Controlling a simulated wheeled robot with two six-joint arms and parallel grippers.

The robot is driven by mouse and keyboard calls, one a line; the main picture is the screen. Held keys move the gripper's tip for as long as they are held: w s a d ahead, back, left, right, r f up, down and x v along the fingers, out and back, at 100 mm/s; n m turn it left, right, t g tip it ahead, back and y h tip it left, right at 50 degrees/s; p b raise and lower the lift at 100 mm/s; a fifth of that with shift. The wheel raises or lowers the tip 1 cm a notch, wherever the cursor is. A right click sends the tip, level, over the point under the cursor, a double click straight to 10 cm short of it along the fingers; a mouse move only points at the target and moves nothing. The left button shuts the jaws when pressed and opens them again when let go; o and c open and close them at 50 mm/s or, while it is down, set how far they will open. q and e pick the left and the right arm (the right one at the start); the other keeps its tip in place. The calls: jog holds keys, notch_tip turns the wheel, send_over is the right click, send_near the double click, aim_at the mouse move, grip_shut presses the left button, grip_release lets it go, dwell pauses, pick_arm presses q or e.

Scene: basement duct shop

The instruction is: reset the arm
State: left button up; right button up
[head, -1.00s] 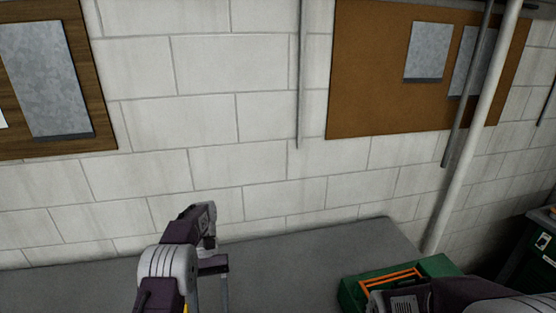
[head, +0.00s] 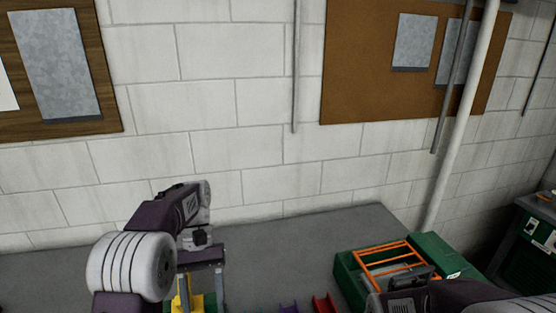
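My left arm rises at the lower left, and its gripper (head: 201,285) points down over the grey bench. Two grey fingers stand apart below the dark palm, and the tips run close to the bottom edge. A yellow piece (head: 184,303) shows by the left finger, with green behind; I see no grip on it. My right arm (head: 465,296) comes in at the lower right, in front of a green case (head: 347,277) with an orange rack (head: 379,255). Its fingers cannot be made out.
The grey bench (head: 290,245) runs along a block wall. A purple piece (head: 289,307) and a red piece (head: 325,304) lie at its bottom edge. A brown board (head: 355,80) hangs above, beside a white pipe (head: 462,130). A dark green cabinet (head: 528,250) stands at right.

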pick_arm(q)
jog(key=s+a+f+m+t+y+b, duration=0.1)
jog(key=s+f+t+b, duration=0.15)
jog(key=s+f, duration=0.4)
jog(key=s+f+t+b, duration=0.1)
jog(key=s+f+t, duration=0.3)
jog(key=f, duration=0.5)
jog(key=w, duration=0.1)
jog(key=w+t, duration=0.1)
jog(key=w+f+m+t, duration=0.1)
jog(key=shift+w+a+f, duration=0.1)
jog(key=shift+w+a, duration=0.2)
jog(key=shift+s, duration=0.1)
